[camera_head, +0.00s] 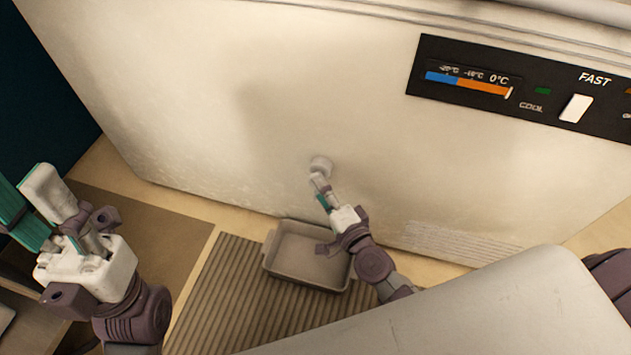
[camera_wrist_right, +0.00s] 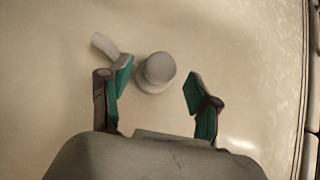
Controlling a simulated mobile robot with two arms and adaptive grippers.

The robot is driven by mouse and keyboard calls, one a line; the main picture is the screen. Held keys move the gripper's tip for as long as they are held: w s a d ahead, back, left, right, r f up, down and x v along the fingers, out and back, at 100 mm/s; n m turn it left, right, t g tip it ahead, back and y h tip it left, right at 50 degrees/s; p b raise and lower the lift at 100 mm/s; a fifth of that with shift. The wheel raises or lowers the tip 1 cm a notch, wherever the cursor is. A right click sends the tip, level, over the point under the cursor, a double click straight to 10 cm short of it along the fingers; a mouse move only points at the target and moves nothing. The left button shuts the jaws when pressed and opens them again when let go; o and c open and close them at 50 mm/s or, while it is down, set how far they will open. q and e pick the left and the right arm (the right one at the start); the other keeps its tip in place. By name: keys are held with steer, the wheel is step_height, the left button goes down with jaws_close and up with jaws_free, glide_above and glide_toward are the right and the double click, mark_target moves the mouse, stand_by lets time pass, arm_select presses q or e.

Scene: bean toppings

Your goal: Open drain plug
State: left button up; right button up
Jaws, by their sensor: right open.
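The drain plug (camera_head: 320,163) is a small pale round knob on the front of the white freezer (camera_head: 230,110), low down. In the right wrist view the plug (camera_wrist_right: 157,68) shows with a short pale stub (camera_wrist_right: 104,45) up and left of it. My right gripper (camera_head: 323,192) is open close in front of the plug. In the wrist view its teal-padded fingers stand on the left and right, with the plug in line with the gap. I cannot tell if they touch it. My left gripper (camera_head: 30,205) is at the far left, away from the freezer; its finger gap is unclear.
A grey tray (camera_head: 281,275) lies on a ribbed brown mat (camera_head: 215,290) below the plug. A black control panel (camera_head: 530,85) is at the upper right of the freezer. A pale smooth surface (camera_head: 480,310) fills the lower right.

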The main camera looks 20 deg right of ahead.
steer(key=shift+x, duration=1.75)
jaws_close()
